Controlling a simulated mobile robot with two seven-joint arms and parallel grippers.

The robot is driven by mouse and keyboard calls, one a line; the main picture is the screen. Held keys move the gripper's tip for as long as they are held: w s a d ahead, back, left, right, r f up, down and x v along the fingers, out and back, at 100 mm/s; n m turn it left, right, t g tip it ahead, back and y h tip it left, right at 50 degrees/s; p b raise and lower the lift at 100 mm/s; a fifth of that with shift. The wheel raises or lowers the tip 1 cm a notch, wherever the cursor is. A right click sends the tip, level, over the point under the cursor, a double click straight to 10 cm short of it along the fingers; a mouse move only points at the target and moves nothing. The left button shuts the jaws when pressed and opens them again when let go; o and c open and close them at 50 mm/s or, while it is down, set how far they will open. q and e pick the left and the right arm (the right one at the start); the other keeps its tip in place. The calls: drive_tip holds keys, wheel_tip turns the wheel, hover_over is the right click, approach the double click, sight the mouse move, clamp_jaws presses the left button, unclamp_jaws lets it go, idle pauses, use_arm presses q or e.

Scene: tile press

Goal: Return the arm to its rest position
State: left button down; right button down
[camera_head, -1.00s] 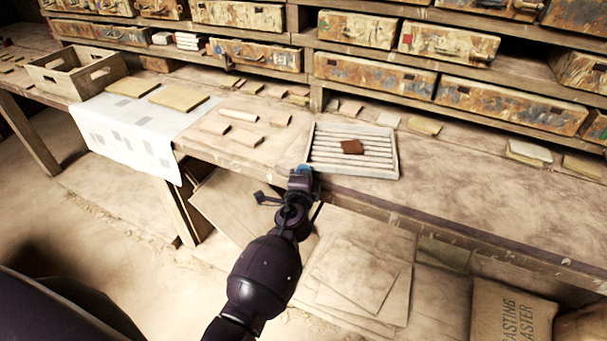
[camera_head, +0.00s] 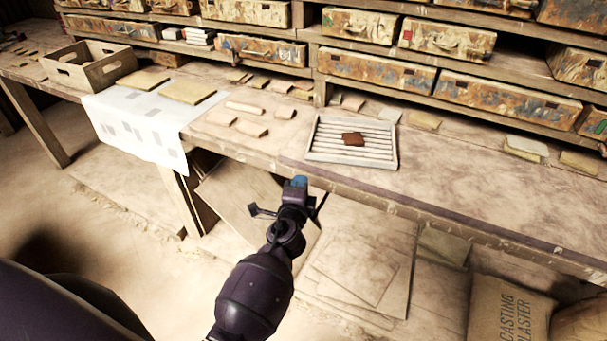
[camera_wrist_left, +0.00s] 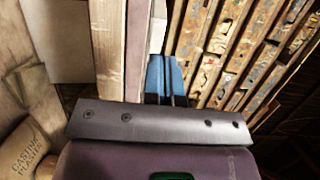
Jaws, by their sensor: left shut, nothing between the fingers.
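My left gripper (camera_head: 299,182) is in the middle of the head view, just off the front edge of the workbench (camera_head: 450,222). Its blue fingertips are together and hold nothing. In the left wrist view the blue fingers (camera_wrist_left: 166,76) show side by side, shut. Beyond the gripper, a slatted rack (camera_head: 318,150) lies on the bench with a dark brown tile (camera_head: 353,139) on its slats. The gripper is apart from both. My right gripper is in neither view.
A white cloth (camera_head: 122,112) hangs over the bench edge at left, near a wooden crate (camera_head: 107,72). Several tan tiles lie on the bench. Drawers (camera_head: 376,73) line the back. Boards (camera_head: 345,275) and a plaster sack (camera_head: 508,312) stand below. The bench at right is mostly clear.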

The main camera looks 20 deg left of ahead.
use_arm(q)
drive_tip(key=s+a+f+n+g+h, duration=0.1)
drive_tip(key=s+f+n, duration=0.3)
drive_tip(key=s, duration=0.5)
drive_tip(key=s+a+f+n+g+h, duration=0.1)
drive_tip(key=s+f+n+g+h, duration=0.1)
drive_tip(key=s+f+n, duration=0.3)
drive_tip(key=s+a+f+n+g+h, duration=0.1)
drive_tip(key=s+f+n+g, duration=0.2)
drive_tip(key=s, duration=1.1)
drive_tip(key=shift+f+n, duration=0.85)
drive_tip(key=shift+n, duration=0.15)
